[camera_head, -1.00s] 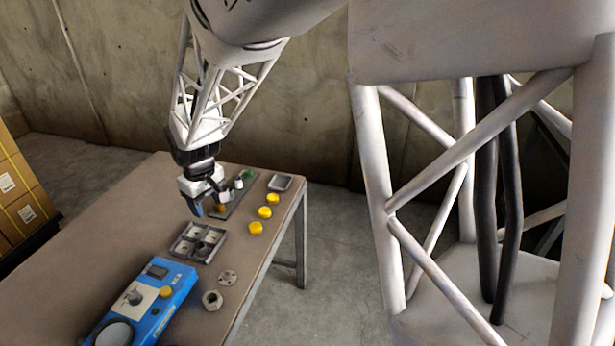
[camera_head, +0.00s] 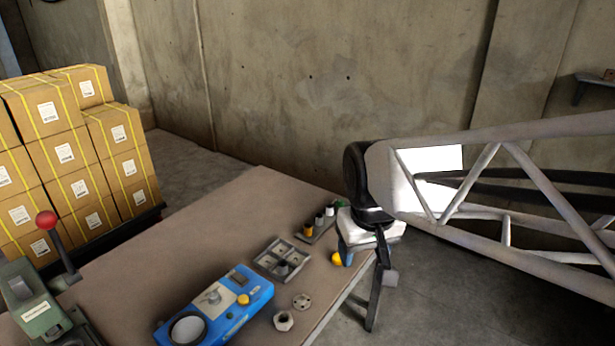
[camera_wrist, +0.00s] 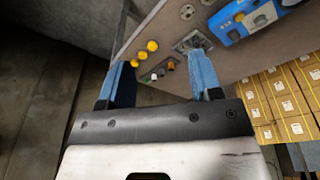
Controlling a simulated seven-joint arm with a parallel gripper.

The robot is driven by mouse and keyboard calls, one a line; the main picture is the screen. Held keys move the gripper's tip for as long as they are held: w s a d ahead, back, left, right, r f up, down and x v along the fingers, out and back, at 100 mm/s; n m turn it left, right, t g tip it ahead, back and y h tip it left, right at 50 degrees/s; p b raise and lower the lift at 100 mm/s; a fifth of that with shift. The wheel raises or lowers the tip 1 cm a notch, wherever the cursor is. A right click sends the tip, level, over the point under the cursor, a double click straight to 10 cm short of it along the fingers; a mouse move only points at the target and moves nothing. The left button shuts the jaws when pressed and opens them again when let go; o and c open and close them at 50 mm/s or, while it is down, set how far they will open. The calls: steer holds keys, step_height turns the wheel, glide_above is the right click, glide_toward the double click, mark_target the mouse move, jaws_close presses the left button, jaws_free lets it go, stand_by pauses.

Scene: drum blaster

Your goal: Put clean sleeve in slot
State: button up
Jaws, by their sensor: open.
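The rack (camera_head: 316,238) near the table's far right edge holds several small upright cylinders, including an orange and dark one (camera_head: 308,229) and a white-topped one (camera_head: 330,211). I cannot tell which is the clean sleeve. A grey divided tray (camera_head: 262,262) lies nearer, with a small dark piece (camera_head: 283,268) in its near right compartment. My gripper (camera_head: 347,256) is right of the rack, above the table's right edge, and hides part of what is behind it. In the wrist view my gripper (camera_wrist: 160,56) has its two blue fingers wide apart, with nothing between them.
A blue device (camera_head: 222,306) with a yellow button sits in front of the tray. Yellow discs (camera_wrist: 152,45) line the table edge. A red-knobbed lever (camera_head: 47,219) stands left.

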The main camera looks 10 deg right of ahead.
steer(key=s+d+m, duration=0.1)
steer(key=s, duration=0.6)
steer(key=shift+s+d+r, duration=0.2)
steer(key=shift+s+d, duration=0.05)
steer(key=shift+s, duration=0.15)
